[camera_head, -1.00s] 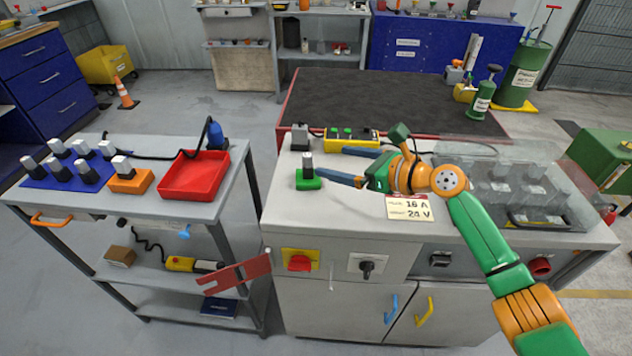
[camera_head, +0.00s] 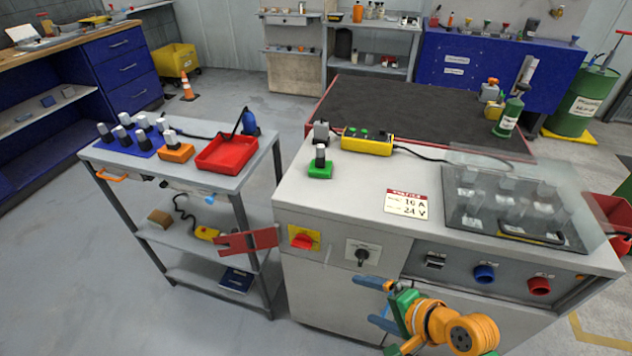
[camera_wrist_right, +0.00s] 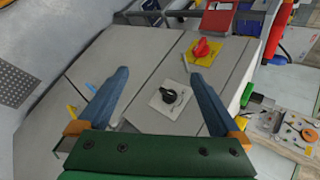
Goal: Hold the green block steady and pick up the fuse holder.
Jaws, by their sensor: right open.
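The green block (camera_head: 320,171) sits on the left part of the grey cabinet top (camera_head: 360,195). A fuse holder (camera_head: 320,154) with a pale body and dark lower part stands upright in it. My right gripper (camera_head: 362,300) is open and empty, with blue fingers. It is in front of the cabinet, below the top's front edge and well apart from the block. In the right wrist view the open fingers (camera_wrist_right: 158,76) frame the cabinet front, with nothing between them. My left gripper is not in view.
Behind the block are a grey piece (camera_head: 321,132) and a yellow box with green buttons (camera_head: 367,142). A clear cover (camera_head: 510,200) takes up the top's right side. The left cart holds a red tray (camera_head: 228,153) and several more holders. Knobs stick out of the cabinet front.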

